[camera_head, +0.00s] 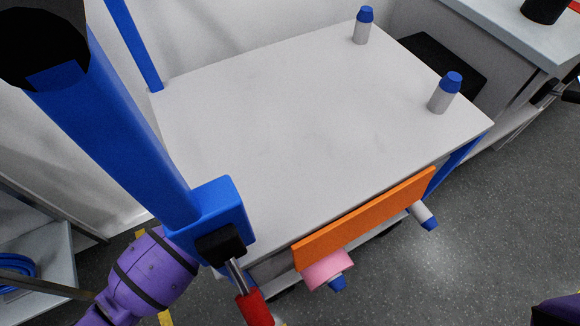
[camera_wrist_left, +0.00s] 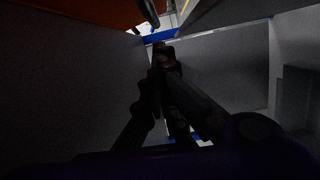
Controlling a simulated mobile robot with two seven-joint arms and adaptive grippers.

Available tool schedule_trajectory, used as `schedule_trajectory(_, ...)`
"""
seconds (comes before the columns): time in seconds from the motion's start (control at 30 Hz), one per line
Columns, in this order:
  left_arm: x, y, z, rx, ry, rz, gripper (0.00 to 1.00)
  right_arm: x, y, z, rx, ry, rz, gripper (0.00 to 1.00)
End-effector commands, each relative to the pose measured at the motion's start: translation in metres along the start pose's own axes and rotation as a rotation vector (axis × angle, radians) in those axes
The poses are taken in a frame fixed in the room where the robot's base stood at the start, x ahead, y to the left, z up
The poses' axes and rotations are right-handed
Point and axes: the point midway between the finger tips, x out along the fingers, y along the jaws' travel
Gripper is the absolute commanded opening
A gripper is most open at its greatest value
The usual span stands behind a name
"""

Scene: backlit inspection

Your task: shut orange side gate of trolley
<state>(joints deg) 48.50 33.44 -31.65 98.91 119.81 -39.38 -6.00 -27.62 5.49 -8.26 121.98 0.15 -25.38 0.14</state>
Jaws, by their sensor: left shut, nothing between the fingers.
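The trolley's flat pale top (camera_head: 300,120) fills the middle of the head view. Its orange side gate (camera_head: 365,220) is a long narrow panel along the near right edge. From this angle I cannot tell how far it stands open. An orange surface, likely the gate, shows at the upper left of the left wrist view (camera_wrist_left: 75,14). My left gripper (camera_wrist_left: 163,58) is shut and empty, below and to the right of that orange surface, between grey panels. It is hidden in the head view, where only my purple left arm shows. My right gripper is out of view.
A blue post (camera_head: 115,130) with a red-ended lever (camera_head: 254,308) rises at the trolley's near left corner. A pink disc (camera_head: 327,270) and a blue-tipped peg (camera_head: 424,215) stick out below the gate. Speckled floor (camera_head: 480,230) is clear at the right.

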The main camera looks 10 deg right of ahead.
Motion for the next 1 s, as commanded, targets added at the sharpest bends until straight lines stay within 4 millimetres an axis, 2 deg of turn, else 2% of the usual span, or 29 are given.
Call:
schedule_trajectory(0.2,0.003,0.001,0.013,0.001,0.000,0.000,0.00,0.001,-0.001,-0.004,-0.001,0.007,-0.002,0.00)
schedule_trajectory(0.5,0.003,0.000,0.013,0.000,0.001,0.001,0.00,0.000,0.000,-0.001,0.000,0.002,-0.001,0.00)
schedule_trajectory(0.73,0.006,-0.011,0.024,-0.124,0.002,0.032,0.00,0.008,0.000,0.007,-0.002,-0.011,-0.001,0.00)
schedule_trajectory(1.0,0.005,-0.009,0.024,-0.131,0.001,0.033,0.00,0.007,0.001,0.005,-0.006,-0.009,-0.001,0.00)
